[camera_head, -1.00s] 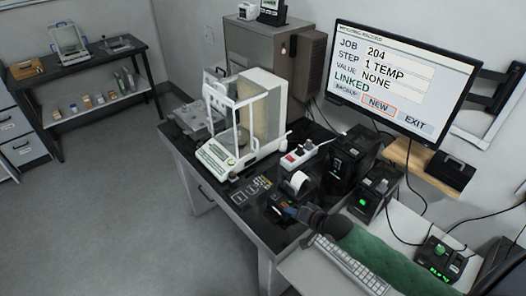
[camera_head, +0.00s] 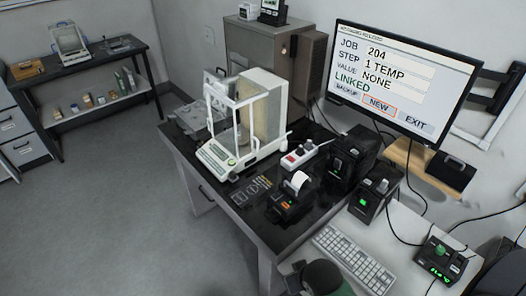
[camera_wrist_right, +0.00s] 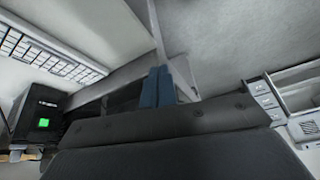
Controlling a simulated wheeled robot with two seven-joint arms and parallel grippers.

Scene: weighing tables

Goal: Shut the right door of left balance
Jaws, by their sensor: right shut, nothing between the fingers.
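A white balance (camera_head: 240,130) with a framed glass draft shield stands on the dark table (camera_head: 262,222) in the head view. Its front display faces the lower left. A handle sticks out at its right side. The glass is too clear and small to tell how far its right door is open. My right gripper (camera_wrist_right: 157,88) shows in the right wrist view, its blue fingers together and empty. In the head view only a dark and green part of my right arm shows at the bottom edge, well away from the balance. My left gripper is not in view.
A label printer (camera_head: 288,205), a power strip (camera_head: 303,153) and black boxes (camera_head: 350,155) crowd the table right of the balance. A keyboard (camera_head: 352,262) lies on the white desk. A large monitor (camera_head: 400,80) hangs behind. The floor at left is clear.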

